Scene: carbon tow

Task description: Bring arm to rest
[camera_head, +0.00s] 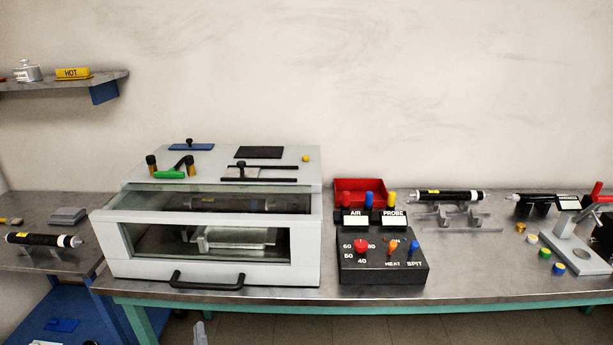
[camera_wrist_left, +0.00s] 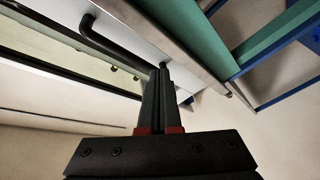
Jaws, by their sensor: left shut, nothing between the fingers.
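My left gripper (camera_head: 200,328) shows only as a small grey tip at the bottom edge in the head view, below the front of the bench. In the left wrist view its two fingers (camera_wrist_left: 160,72) are together with nothing between them. The black handle (camera_wrist_left: 110,52) of the white oven-like box shows beyond the fingers there; the fingertips overlap one end of it in the picture, and I cannot tell how far apart they are. In the head view the handle (camera_head: 207,280) sits on the front of the closed box (camera_head: 300,240). My right gripper is not in view.
A black control box (camera_head: 383,262) with knobs stands right of the oven, with a red bin (camera_head: 360,187) behind. Black rods lie on stands (camera_head: 447,212). A press-like stand with a red lever (camera_head: 572,245) is at far right. A shelf (camera_head: 110,78) hangs upper left.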

